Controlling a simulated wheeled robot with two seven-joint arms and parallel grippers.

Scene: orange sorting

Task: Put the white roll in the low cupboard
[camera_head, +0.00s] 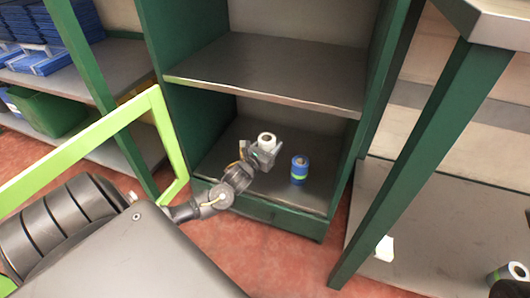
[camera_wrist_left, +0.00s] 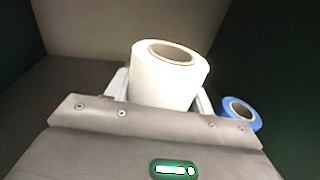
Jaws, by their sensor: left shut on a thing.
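The white roll (camera_head: 266,141) is upright in my left gripper (camera_head: 264,153), inside the lower compartment of the green cupboard (camera_head: 325,203). In the left wrist view the white roll (camera_wrist_left: 165,82) stands between the two light fingers of the left gripper (camera_wrist_left: 162,97), which is shut on it. The gripper body hides the roll's lower part, so I cannot tell whether it touches the cupboard floor. My right gripper is not in view.
A grey shelf (camera_head: 270,75) spans the cupboard above the gripper. A light green door frame (camera_head: 85,148) stands open at the left. Blue boxes (camera_head: 38,60) and a green bin (camera_head: 48,112) sit on a left rack. Another roll (camera_head: 510,273) lies at the lower right.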

